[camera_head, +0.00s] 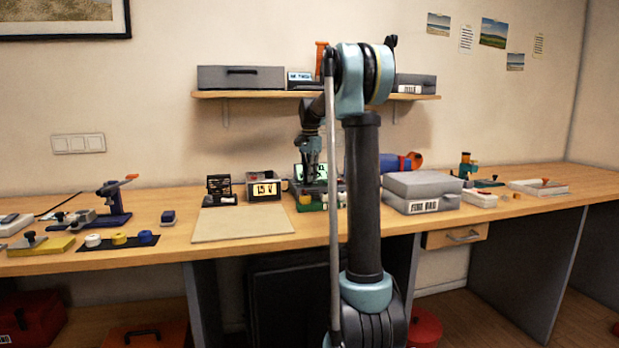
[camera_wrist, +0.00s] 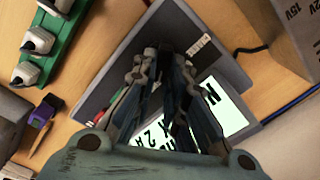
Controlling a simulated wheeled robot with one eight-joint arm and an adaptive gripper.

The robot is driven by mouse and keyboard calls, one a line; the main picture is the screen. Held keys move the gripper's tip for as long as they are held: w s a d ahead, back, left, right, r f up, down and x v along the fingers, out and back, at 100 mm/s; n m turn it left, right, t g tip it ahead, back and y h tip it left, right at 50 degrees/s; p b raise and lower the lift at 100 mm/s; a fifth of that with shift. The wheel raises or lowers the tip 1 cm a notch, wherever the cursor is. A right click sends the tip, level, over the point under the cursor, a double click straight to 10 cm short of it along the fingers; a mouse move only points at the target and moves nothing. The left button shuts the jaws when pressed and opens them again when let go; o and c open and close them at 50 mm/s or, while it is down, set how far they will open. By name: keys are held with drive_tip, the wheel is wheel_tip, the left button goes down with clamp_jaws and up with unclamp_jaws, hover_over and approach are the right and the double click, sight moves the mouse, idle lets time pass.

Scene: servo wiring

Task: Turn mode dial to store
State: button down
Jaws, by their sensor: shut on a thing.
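A dark grey device with a lit pale-green screen (camera_head: 321,171) stands on the bench below my gripper (camera_head: 311,177) in the head view. In the wrist view the same screen (camera_wrist: 222,104) shows large black letters, partly covered by my fingers. My gripper (camera_wrist: 165,58) points down at the device's dark panel (camera_wrist: 150,34), its fingers close together and shut on the mode dial. The dial is hidden between the fingers, so its setting cannot be read. A small white label (camera_wrist: 198,45) lies on the panel beside the fingertips.
A green strip with white parts (camera_wrist: 50,45) lies nearby. A grey case (camera_head: 422,188) is at the right. A bare beige board (camera_head: 242,224) lies in front on the left.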

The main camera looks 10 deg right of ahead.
drive_tip(key=shift+w+a, duration=0.1)
drive_tip(key=c, duration=1.6)
unclamp_jaws()
drive_tip(key=shift+r, duration=0.1)
wheel_tip(320, 180, up, 12)
